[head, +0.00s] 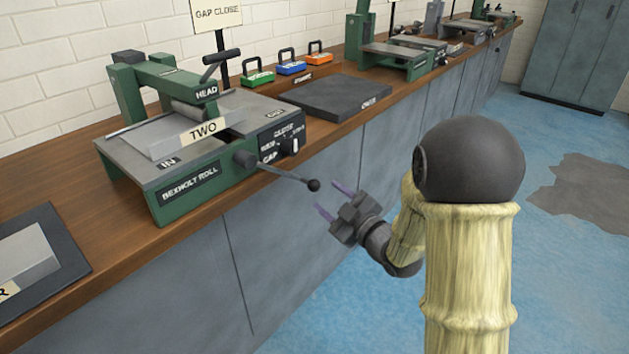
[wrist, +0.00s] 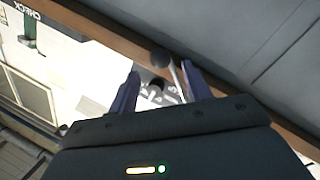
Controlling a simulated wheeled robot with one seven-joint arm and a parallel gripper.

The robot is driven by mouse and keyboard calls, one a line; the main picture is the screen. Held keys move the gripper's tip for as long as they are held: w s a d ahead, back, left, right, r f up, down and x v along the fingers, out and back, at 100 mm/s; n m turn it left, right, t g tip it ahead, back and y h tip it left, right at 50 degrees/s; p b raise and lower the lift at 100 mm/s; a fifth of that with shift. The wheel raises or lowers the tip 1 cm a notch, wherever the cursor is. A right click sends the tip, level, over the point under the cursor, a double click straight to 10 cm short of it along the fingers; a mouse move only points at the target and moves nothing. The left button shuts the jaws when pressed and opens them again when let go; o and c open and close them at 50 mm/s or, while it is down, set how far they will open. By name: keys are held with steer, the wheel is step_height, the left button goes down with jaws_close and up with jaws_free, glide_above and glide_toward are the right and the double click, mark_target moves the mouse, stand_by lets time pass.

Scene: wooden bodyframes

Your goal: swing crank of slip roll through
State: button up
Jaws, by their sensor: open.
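The green slip roll (head: 215,130) stands on the wooden bench, with a plate marked TWO (head: 203,129) lying on its bed. Its crank (head: 285,174) sticks out from the front toward the right and ends in a dark ball knob (head: 314,185). My gripper (head: 331,199) is open, in front of the bench and close to the knob. In the wrist view, my gripper's fingers (wrist: 157,88) are spread, and the knob (wrist: 161,59) and crank rod (wrist: 178,80) show between or just beyond the tips. I cannot tell whether a finger touches the rod.
The bench (head: 60,200) runs along the wall with grey cabinet fronts below. The blue floor is open at right.

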mark_target(319, 189)
steer(key=p+x, duration=0.1)
steer(key=x, duration=0.5)
steer(key=shift+w+a, duration=0.2)
steer(key=shift+w, duration=0.05)
steer(key=shift+c, duration=0.2)
jaws_close()
